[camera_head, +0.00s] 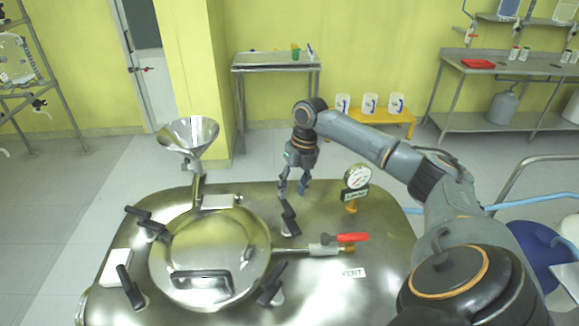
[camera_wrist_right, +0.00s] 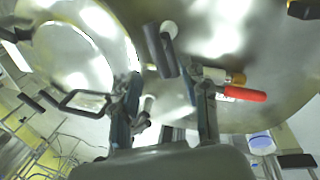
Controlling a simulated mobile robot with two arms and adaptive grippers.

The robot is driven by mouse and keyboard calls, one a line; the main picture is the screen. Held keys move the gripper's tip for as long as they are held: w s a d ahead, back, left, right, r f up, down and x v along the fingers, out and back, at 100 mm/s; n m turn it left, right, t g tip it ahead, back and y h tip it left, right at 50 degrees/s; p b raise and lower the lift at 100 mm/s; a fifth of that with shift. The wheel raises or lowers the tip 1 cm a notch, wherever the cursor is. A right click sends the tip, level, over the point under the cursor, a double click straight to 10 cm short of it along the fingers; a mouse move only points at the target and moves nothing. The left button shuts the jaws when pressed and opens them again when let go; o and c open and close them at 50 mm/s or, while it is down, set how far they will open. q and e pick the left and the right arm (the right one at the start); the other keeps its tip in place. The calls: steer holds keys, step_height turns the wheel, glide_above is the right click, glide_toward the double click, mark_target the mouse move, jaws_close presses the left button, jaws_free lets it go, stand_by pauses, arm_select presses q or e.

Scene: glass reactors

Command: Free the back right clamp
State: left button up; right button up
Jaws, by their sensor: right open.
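The back right clamp (camera_head: 290,218) has a black handle and stands at the right rear of the round steel lid (camera_head: 215,255) on the reactor top. My right gripper (camera_head: 292,191) is open and points down just above this clamp. In the right wrist view the clamp's dark handle (camera_wrist_right: 161,52) shows beyond the gap between the two fingers of my right gripper (camera_wrist_right: 168,88). I cannot tell whether a finger touches it. The fingers hold nothing. My left gripper is not in view.
Other black clamps sit around the lid, including the front right one (camera_head: 271,285). A steel funnel (camera_head: 188,135) rises behind the lid.

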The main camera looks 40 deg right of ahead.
steer(key=shift+s+d+r, duration=0.1)
steer(key=shift+d+r, duration=0.1)
steer(key=shift+r, duration=0.9)
steer(key=shift+d+r, duration=0.2)
steer(key=shift+r, duration=0.85)
